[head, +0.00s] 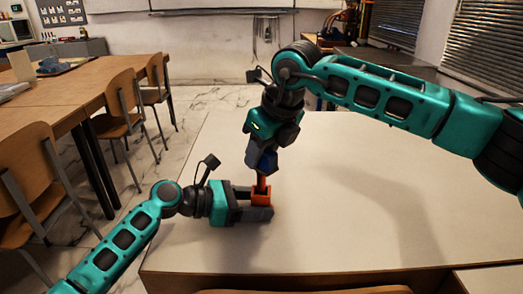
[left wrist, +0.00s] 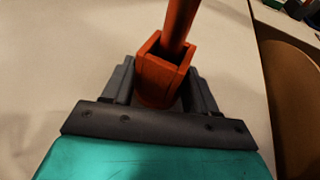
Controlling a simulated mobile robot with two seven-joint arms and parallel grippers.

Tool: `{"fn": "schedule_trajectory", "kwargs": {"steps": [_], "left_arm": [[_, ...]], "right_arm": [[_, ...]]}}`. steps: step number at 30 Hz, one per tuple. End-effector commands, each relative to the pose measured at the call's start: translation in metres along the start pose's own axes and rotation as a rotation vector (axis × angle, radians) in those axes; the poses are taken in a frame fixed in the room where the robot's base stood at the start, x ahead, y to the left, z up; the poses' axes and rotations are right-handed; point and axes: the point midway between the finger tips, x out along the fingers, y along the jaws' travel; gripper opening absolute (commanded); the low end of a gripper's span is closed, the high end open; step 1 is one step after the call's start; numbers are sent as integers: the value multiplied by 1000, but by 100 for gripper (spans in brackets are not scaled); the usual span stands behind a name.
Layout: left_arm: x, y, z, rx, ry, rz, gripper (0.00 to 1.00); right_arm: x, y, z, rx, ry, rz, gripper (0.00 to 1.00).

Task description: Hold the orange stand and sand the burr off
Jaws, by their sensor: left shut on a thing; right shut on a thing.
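The orange stand (head: 261,198) is a square, open-topped block near the table's front left edge. It also shows in the left wrist view (left wrist: 157,72). My left gripper (head: 258,205) is shut on the stand from the left, one finger on each side (left wrist: 157,85). A red-orange rod (head: 261,183) runs from the stand's open top up to my right gripper (head: 262,165). The rod also shows in the left wrist view (left wrist: 181,22), leaning slightly right. My right gripper points down, shut on the rod's upper part beside a dark blue piece (head: 267,160). I cannot make out a burr.
The pale table (head: 350,200) is clear to the right of the stand. Wooden chairs (head: 118,105) and a wooden table (head: 70,90) stand to the left. A dark cabinet (head: 385,62) stands behind the table at the right.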

Motion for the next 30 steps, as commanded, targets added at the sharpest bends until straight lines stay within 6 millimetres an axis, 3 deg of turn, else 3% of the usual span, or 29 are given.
{"fn": "schedule_trajectory", "kwargs": {"steps": [30], "left_arm": [[0, 0, -1, 0, 2, 0, 41]], "right_arm": [[11, 0, -5, 0, -1, 0, 4]]}}
